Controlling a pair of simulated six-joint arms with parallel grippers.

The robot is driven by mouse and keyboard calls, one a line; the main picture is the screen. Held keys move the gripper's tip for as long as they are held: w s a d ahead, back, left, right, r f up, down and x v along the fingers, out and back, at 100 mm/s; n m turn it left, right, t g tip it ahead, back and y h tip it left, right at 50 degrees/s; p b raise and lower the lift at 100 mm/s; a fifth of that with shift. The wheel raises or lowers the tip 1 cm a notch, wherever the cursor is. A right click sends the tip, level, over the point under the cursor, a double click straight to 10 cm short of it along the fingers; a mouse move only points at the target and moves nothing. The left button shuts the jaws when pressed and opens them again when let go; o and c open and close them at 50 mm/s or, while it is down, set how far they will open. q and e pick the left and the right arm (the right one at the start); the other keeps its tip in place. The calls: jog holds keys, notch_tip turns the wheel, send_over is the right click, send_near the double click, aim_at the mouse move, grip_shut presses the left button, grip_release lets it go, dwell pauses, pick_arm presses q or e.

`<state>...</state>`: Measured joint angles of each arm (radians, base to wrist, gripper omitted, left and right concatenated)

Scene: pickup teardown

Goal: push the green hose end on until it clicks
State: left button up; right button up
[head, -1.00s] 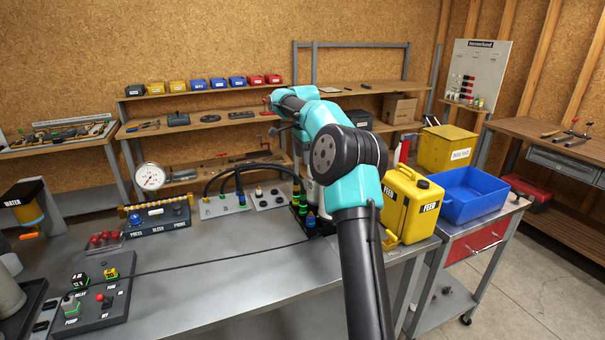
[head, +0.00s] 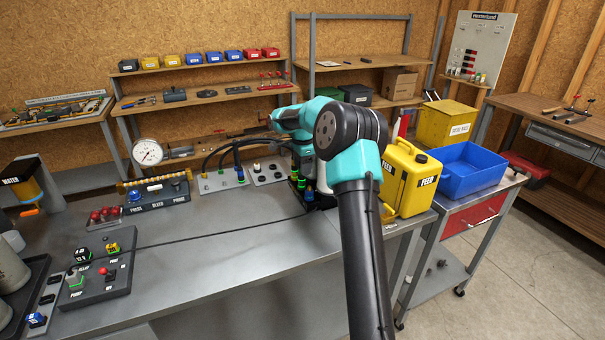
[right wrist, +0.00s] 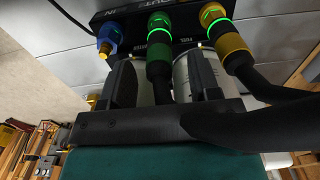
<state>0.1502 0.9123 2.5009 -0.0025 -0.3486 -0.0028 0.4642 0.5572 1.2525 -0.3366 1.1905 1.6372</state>
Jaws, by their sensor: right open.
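The green hose end (right wrist: 159,58) stands on its port in the right wrist view, below a lit green ring. Its dark hose runs between the two fingers of my right gripper (right wrist: 161,85). The fingers are open, one on each side, with visible gaps to the hose. Whether the hose end is fully seated cannot be told. In the head view my right arm reaches over the port block (head: 318,201) and mostly hides the hose end. My left gripper is not in view.
A yellow hose end (right wrist: 236,50) with a lit ring is close on the right, and a blue fitting (right wrist: 109,34) is on the left. A yellow feed can (head: 408,180) stands beside my arm. The front bench top (head: 230,255) is mostly clear.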

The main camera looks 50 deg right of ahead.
jog(key=shift+f, duration=1.55)
jog(key=shift+c, duration=0.4)
grip_shut()
